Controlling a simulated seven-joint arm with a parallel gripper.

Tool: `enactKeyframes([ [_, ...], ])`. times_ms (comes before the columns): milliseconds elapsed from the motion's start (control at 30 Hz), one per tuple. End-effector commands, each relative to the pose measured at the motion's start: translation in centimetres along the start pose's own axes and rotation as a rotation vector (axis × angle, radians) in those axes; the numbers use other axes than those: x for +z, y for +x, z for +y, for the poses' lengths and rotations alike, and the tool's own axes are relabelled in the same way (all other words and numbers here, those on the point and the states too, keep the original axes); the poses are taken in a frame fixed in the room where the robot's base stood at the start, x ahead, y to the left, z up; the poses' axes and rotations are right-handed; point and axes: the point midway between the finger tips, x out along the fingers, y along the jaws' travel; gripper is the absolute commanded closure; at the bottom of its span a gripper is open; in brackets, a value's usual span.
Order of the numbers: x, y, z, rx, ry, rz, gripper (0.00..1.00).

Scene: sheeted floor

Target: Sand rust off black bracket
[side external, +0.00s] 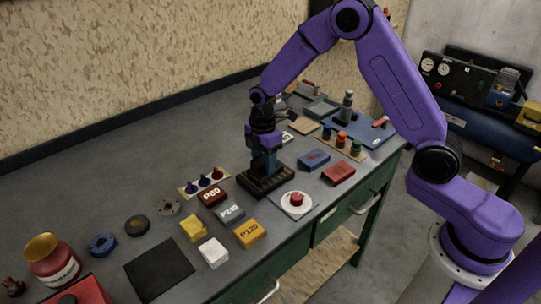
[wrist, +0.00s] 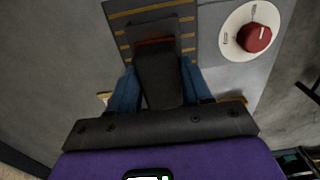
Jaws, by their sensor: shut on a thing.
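My gripper (side external: 264,166) points down over a dark board with light stripes (side external: 282,181) on the bench. In the wrist view, its blue fingers are on either side of a dark grey block (wrist: 158,78), shut on it. A reddish-brown edge (wrist: 155,41) shows at the block's far end, above a dark plate (wrist: 160,28) on the striped board. I cannot tell whether this plate is the black bracket, or whether the block touches it. Sanding blocks marked P80 (side external: 212,194), P220 (side external: 230,213) and P120 (side external: 250,233) stand to the left of the board.
A white disc with a red knob (side external: 297,199) sits right of the board, near the front edge. Blue (side external: 314,159) and red (side external: 339,173) blocks lie behind it. Bottles and trays fill the back right. A black mat (side external: 159,270) lies front left; the bench's left rear is clear.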

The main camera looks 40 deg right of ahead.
Motion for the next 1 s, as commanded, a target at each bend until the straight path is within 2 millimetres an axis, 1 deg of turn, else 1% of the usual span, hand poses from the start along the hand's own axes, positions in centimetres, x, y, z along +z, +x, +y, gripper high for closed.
enactKeyframes([
  [100,-1.3,0.0,0.0,0.0,-0.004,0.0,0.8],
  [167,-1.7,0.0,0.0,0.0,-0.003,0.0,0.8],
  [200,-0.9,0.0,0.0,-0.001,0.002,0.0,0.8],
  [300,0.1,0.0,0.0,-0.001,0.003,0.0,0.8],
  [833,4.9,0.0,-0.1,-0.001,0.003,0.0,0.8],
  [900,4.8,-0.4,0.0,0.001,-0.001,0.0,0.8],
  [1000,4.8,-2.5,0.0,0.003,0.0,0.001,0.8],
])
